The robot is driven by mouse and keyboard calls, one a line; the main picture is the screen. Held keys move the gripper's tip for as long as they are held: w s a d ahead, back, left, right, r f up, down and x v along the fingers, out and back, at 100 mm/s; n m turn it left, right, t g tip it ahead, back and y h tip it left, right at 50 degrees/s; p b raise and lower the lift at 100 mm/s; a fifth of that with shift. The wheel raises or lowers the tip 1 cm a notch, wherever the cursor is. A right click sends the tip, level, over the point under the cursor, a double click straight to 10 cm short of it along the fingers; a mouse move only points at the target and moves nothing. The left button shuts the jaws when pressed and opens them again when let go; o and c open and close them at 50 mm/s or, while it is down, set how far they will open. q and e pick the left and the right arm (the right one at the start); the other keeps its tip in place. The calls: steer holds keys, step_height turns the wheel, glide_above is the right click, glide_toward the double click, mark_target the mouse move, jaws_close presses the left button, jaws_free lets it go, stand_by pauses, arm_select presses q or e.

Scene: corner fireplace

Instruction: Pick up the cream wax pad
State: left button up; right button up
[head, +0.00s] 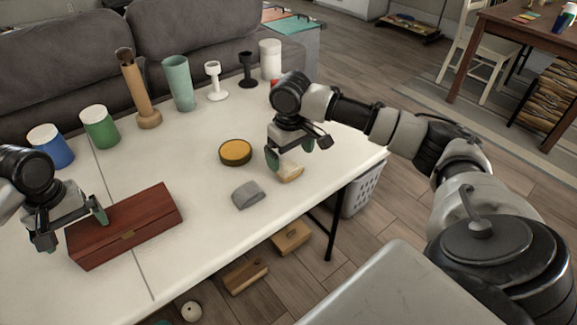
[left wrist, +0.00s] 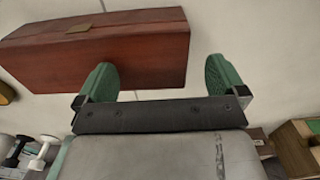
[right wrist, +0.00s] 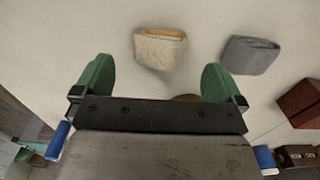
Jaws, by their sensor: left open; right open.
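The cream wax pad (head: 289,174) is a small pale block with a tan top, lying on the white table near its right front edge. In the right wrist view the pad (right wrist: 160,48) lies beyond the fingertips, roughly centred between them. My right gripper (head: 290,153) is open and empty, just above and behind the pad, and partly covers it in the head view. Contact with the pad cannot be made out. My left gripper (head: 72,224) is open and empty over the left end of a dark red wooden box (head: 150,215).
A grey pad (head: 248,194) and a round tin with an amber top (head: 235,152) sit left of the cream pad. Cups, a brush (head: 136,90) and small holders line the table's back. Wooden blocks (head: 291,236) lie on the floor below the front edge.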

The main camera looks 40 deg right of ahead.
mark_target(290, 164)
step_height(290, 164, down, 5)
steer(key=shift+w+r, duration=0.1)
steer(key=shift+w, duration=0.05)
steer(key=c, duration=1)
step_height(290, 164, up, 10)
steer(key=o, duration=0.3)
steer(key=shift+c, duration=1.1)
